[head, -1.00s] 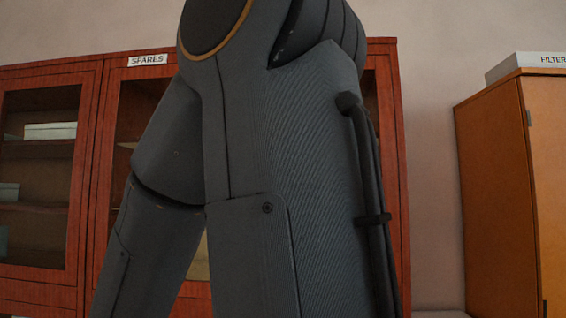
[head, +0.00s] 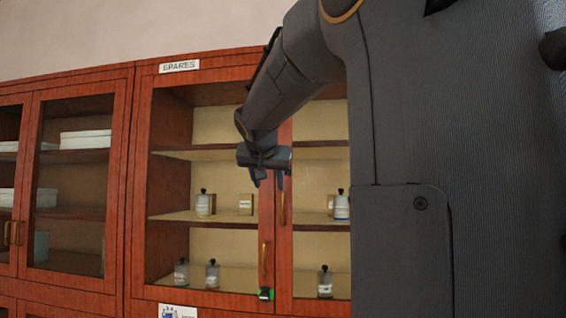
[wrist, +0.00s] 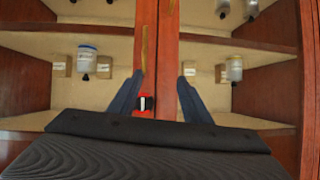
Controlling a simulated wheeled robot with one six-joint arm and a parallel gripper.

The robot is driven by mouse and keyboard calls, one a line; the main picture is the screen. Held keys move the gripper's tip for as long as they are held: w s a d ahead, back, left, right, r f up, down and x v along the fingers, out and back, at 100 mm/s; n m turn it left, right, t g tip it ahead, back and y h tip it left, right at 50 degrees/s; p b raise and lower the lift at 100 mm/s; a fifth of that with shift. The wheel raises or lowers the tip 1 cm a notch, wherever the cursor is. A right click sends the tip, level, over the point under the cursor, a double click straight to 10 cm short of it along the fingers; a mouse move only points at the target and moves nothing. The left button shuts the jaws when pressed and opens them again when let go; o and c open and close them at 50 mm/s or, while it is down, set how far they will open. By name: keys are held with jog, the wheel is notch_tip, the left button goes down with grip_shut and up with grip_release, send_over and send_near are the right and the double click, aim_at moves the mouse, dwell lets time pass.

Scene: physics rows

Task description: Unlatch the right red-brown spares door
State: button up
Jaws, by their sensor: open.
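The red-brown spares cabinet (head: 140,175) has two glazed doors below its SPARES label (head: 180,66). The right door's brass handle (head: 282,207) is upright; it also shows in the wrist view (wrist: 145,48), which looks upside down. A small black latch with red and white marks (wrist: 145,104) sits on that door beside the handle's end. My gripper (head: 268,182) is open and empty in front of the doors' meeting edges. In the wrist view its blue fingers (wrist: 160,76) straddle these edges, with the latch between them. Contact cannot be told. In the head view the latch is mostly hidden.
Bottles and small boxes stand on shelves behind the glass. Another glazed cabinet section (head: 75,190) adjoins at left. My arm blocks the right side of the head view.

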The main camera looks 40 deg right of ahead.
jog(key=s+d+r+m+h, duration=0.1)
jog(key=s+d+r, duration=0.15)
jog(key=r, duration=0.45)
jog(key=p+x, duration=0.3)
jog(key=x, duration=0.5)
jog(key=shift+w+r, duration=0.35)
jog(key=shift+w, duration=0.05)
jog(key=shift+d, duration=0.1)
jog(key=c, duration=1)
